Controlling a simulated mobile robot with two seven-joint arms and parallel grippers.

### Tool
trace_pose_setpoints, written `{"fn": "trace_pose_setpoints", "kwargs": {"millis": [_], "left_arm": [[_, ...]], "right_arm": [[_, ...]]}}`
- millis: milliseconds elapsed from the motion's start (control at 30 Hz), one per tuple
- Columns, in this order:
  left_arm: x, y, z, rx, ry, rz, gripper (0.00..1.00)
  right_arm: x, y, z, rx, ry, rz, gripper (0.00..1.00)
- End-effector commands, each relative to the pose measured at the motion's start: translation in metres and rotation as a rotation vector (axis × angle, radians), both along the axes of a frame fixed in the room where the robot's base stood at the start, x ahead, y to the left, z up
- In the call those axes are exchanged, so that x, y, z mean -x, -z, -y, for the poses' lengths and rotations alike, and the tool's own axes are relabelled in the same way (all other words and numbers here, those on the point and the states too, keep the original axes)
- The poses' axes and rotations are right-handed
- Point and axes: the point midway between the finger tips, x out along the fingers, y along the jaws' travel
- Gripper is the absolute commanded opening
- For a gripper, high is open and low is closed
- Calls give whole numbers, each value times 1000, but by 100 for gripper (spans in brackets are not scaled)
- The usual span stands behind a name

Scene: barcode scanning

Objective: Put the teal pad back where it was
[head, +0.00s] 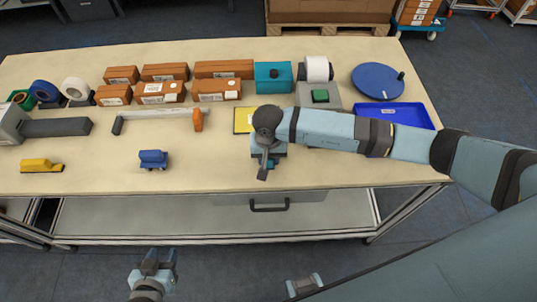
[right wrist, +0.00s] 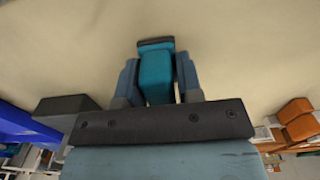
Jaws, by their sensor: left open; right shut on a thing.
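The teal pad (right wrist: 155,78), a teal block with a dark grey end, is between the fingers of my right gripper (right wrist: 158,78). In the head view my right gripper (head: 267,163) is over the front part of the table, right of the blue toy truck (head: 153,159). The wrist hides much of the pad there, and I cannot tell whether it touches the tabletop. My left gripper (head: 155,262) is open and empty, in front of the table and below its top.
A yellow item (head: 243,120) lies partly hidden behind my right wrist. A teal box (head: 273,77) with a black knob, brown cartons (head: 160,91) and a blue tray (head: 408,115) stand farther back. The table (head: 210,172) is bare between the truck and my right gripper.

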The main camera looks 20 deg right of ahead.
Motion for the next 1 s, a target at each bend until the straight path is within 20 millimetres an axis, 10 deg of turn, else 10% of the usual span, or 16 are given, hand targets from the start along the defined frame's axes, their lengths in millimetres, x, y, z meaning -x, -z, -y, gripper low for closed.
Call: {"fn": "trace_pose_setpoints", "kwargs": {"millis": [367, 400, 500, 1000], "left_arm": [[0, 5, 0, 0, 0, 0, 43], [0, 5, 0, 0, 0, -1, 43], [1, 4, 0, 1, -1, -1, 43], [0, 5, 0, 2, -1, 5, 43]], "right_arm": [[-1, 5, 0, 0, 0, 2, 7], [-1, 5, 0, 0, 0, 2, 35], [-1, 4, 0, 0, 0, 2, 58], [-2, -25, 0, 0, -3, 6, 59]]}}
